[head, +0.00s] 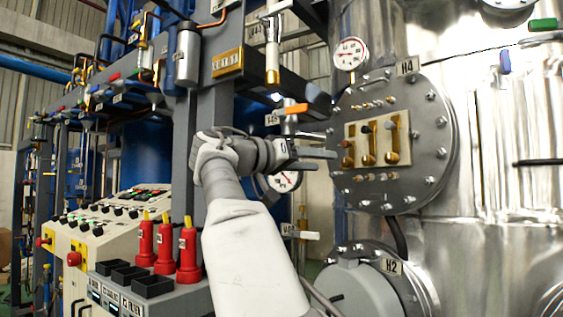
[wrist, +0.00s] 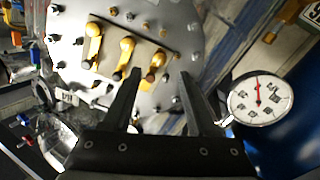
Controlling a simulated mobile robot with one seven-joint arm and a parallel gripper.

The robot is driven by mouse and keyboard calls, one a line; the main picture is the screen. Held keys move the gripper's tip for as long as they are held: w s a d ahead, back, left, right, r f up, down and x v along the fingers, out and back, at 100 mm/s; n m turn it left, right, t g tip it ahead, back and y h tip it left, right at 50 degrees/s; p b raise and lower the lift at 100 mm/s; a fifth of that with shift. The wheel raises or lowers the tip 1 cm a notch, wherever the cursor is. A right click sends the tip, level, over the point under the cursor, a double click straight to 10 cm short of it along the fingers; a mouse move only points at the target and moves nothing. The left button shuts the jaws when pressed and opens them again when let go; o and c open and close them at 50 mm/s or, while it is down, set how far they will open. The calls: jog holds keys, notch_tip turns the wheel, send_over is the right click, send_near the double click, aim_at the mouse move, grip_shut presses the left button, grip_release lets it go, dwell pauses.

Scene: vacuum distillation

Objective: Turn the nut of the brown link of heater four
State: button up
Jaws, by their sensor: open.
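Heater four is the round bolted flange (head: 425,160) tagged H4 on the steel vessel. It also shows in the wrist view (wrist: 75,75). Its pale plate (head: 377,133) carries three links. The brown link (head: 347,155) is leftmost in the head view and nearest my fingers in the wrist view (wrist: 155,68). The other two (head: 368,145) (head: 393,140) look golden. My gripper (head: 332,160) is open and empty, just left of the flange in the head view. In the wrist view the brown link shows between the fingertips (wrist: 160,75). Its nut is too small to make out clearly.
A dial gauge (head: 285,180) is close behind my gripper; a gauge also shows right of the fingers in the wrist view (wrist: 258,98). An orange-handled valve (head: 293,109) is just above. Flange H2 (head: 365,285) is below. Red cylinders (head: 188,250) stand left of my arm.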

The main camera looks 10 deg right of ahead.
jog(key=v, duration=0.9)
jog(key=shift+a, duration=0.25)
jog(key=shift+s, duration=0.1)
jog(key=s+d+f+n+g+y, duration=0.1)
jog(key=d+f+n+y, duration=0.25)
jog(key=d+f, duration=0.4)
jog(key=s+d+f+n+y, duration=0.2)
jog(key=d+f+y, duration=0.3)
jog(key=f, duration=0.4)
jog(key=s+a+f+n+g+y, duration=0.15)
jog(key=s+a+f+y, duration=0.25)
jog(key=s+f, duration=0.9)
jog(key=s+a+f+n+t+y, duration=0.15)
jog(key=s+a+f+y, duration=0.3)
jog(key=s+f, duration=0.85)
notch_tip(320, 180, up, 19)
jog(key=w+g+p, duration=0.1)
jog(key=w+p, duration=0.1)
jog(key=p, duration=1.8)
jog(key=shift+h, duration=0.3)
